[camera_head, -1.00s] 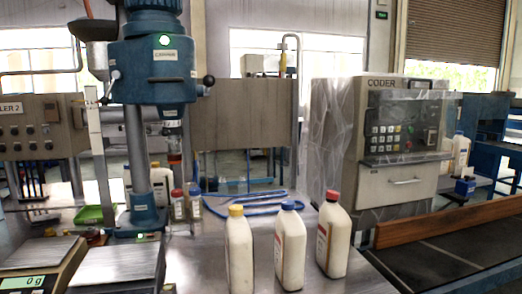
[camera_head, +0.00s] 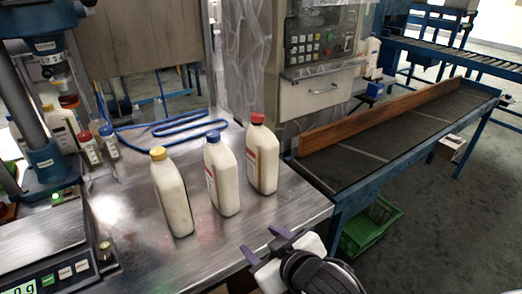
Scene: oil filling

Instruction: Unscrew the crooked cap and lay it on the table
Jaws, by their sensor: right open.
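Three white bottles stand upright in a row on the steel table (camera_head: 120,245). The left bottle (camera_head: 173,200) has a yellow cap (camera_head: 158,154), the middle bottle (camera_head: 224,180) a blue cap (camera_head: 213,136), and the right bottle (camera_head: 263,162) a red cap (camera_head: 257,119) with a dark top. At this size I cannot tell for sure which cap sits crooked. My right gripper (camera_head: 264,247) is open and empty at the table's front right edge, nearer than the bottles and apart from them. My left gripper is out of view.
A blue filling machine (camera_head: 43,155) and a scale (camera_head: 55,255) stand at the left. A conveyor (camera_head: 410,140) with a wooden rail runs right, above a green crate (camera_head: 368,228). Bare table lies before the bottles.

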